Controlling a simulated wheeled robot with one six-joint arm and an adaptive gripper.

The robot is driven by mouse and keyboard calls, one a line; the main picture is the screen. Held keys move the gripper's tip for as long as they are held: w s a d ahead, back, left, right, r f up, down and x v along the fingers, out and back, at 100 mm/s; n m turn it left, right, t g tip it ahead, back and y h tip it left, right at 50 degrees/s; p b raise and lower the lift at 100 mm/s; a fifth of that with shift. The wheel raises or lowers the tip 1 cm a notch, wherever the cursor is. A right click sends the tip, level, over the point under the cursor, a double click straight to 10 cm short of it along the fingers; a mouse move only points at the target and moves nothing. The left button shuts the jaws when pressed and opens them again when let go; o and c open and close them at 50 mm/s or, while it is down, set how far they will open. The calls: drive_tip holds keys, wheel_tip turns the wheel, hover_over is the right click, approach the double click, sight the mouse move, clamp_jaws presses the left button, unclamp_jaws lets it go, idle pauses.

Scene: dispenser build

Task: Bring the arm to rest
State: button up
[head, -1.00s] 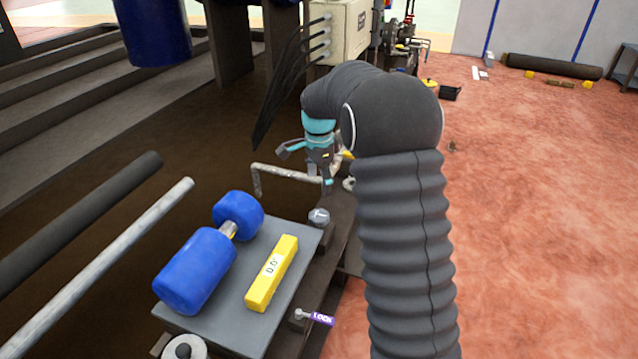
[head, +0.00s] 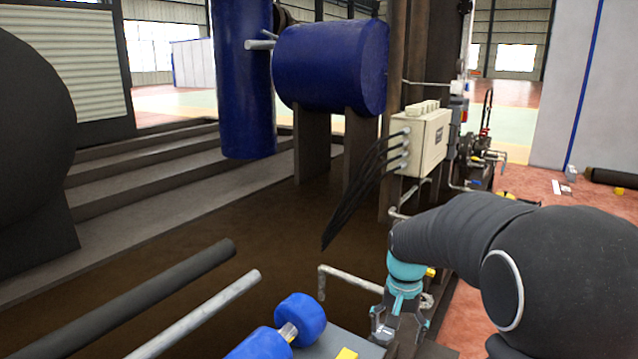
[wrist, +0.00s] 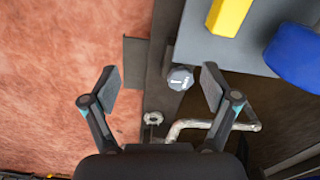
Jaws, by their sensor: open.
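My gripper (head: 400,322) hangs from my dark-sleeved arm at the lower right of the head view, beside the grey platform (head: 335,344). In the wrist view my gripper (wrist: 160,88) has its two fingers spread wide with nothing between them. A grey round knob (wrist: 180,78) shows beyond the fingertips, near the right finger and apart from the grip. No object is held.
A blue dumbbell-shaped part (head: 300,318) and a yellow block (head: 346,354) lie on the platform. A bent pipe (head: 350,278) stands close to my gripper. A control box (head: 425,140) with black cables is behind. Open red floor (wrist: 60,60) lies alongside.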

drive_tip(key=s+r+n+t, duration=0.1)
drive_tip(key=s+r, duration=0.2)
drive_tip(key=s, duration=0.5)
drive_tip(key=s+r+n+t, duration=0.2)
drive_tip(key=s+r, duration=0.2)
drive_tip(key=s, duration=0.3)
drive_tip(key=s+a+r+n+t+p, duration=0.1)
drive_tip(key=s+r, duration=0.3)
drive_tip(key=s, duration=0.4)
drive_tip(key=shift+s+n+t, duration=0.3)
drive_tip(key=shift+t, duration=0.4)
drive_tip(key=shift+r, duration=0.1)
